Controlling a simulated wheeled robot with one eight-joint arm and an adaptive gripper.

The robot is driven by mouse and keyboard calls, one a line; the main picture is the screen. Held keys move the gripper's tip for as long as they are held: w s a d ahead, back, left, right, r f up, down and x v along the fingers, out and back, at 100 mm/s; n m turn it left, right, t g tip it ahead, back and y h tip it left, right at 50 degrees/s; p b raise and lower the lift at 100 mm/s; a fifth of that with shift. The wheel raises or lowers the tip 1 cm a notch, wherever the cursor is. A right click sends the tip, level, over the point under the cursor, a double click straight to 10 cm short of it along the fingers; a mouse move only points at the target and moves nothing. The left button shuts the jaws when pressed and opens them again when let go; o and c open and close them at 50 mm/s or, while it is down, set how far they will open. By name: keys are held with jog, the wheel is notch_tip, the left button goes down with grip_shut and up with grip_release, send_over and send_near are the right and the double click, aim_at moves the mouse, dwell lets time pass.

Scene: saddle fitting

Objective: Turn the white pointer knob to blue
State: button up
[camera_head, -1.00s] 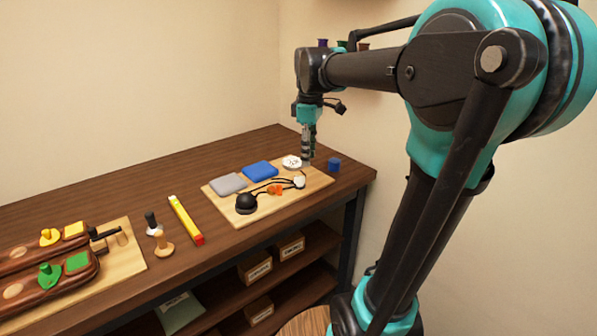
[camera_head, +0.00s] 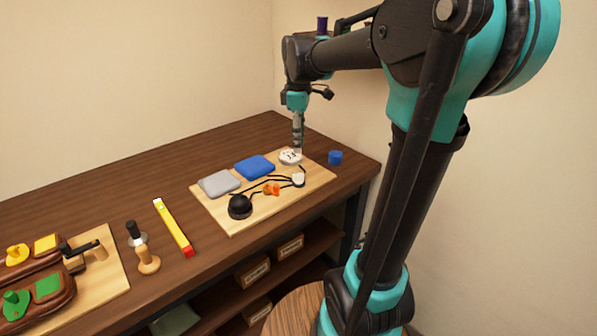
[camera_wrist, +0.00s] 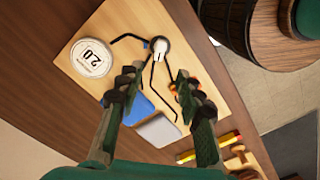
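The white pointer knob (camera_head: 298,180) stands on a dark round base near the right edge of the light wooden board. It also shows in the wrist view (camera_wrist: 160,47), beyond the fingertips and roughly between them. Which way its pointer faces, and any colour marks around it, are too small to tell. My gripper (camera_wrist: 155,80) is open, with nothing between its fingers, and it is apart from the knob. In the head view my gripper (camera_head: 297,150) hangs pointing down, by the white round disc behind the knob.
A yellow-red bar (camera_head: 174,228) lies left.

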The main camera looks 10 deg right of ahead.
aim_at(299, 174)
notch_tip(299, 174, down, 11)
jog(key=shift+f, duration=0.15)
jog(key=shift+c, duration=0.5)
grip_shut()
